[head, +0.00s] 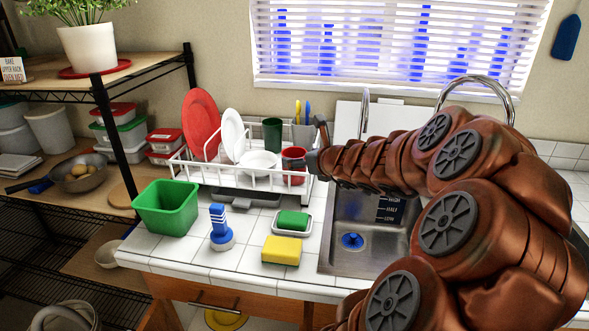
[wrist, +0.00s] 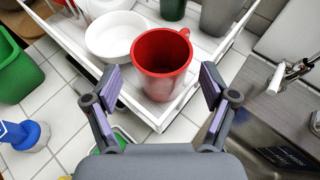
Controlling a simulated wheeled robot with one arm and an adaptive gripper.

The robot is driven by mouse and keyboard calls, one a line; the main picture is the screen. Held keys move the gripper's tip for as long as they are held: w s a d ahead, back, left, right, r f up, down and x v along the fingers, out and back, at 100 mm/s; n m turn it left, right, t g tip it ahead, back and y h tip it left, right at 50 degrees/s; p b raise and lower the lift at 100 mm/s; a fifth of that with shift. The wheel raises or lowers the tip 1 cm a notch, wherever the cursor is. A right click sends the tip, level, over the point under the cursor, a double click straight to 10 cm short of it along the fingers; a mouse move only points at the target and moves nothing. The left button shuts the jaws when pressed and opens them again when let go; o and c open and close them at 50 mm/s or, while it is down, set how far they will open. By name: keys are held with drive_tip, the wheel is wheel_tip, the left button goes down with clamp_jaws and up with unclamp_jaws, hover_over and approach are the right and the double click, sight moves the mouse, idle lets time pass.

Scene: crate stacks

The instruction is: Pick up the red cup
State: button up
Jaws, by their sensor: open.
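The red cup (wrist: 162,62) stands upright in the front right corner of the white dish rack (head: 235,178). Its handle points to the upper right in the wrist view, and its inside looks empty. In the head view the red cup (head: 293,160) is partly hidden by the rack wires and my gripper. My gripper (wrist: 162,84) is open, with one purple-padded finger to the left of the cup and one to the right in the wrist view. Gaps show between the pads and the cup. In the head view my gripper (head: 318,158) is small and seen from the side.
A white bowl (wrist: 118,37) and a dark green cup (head: 272,133) stand close behind the red cup in the rack. A red plate (head: 200,118) stands at the rack's left. The sink faucet (wrist: 288,75) is to the right. A yellow sponge (head: 282,250) lies in front.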

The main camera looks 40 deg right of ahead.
sight(289, 155)
drive_tip(key=x, duration=0.3)
drive_tip(key=shift+w+d+f, duration=0.1)
drive_tip(key=shift+d+f, duration=0.05)
drive_tip(key=shift+w+d+f, duration=0.1)
drive_tip(key=shift+w+d, duration=0.1)
drive_tip(key=shift+w, duration=0.55)
drive_tip(key=shift+c, duration=0.4)
drive_tip(key=c, duration=1.1)
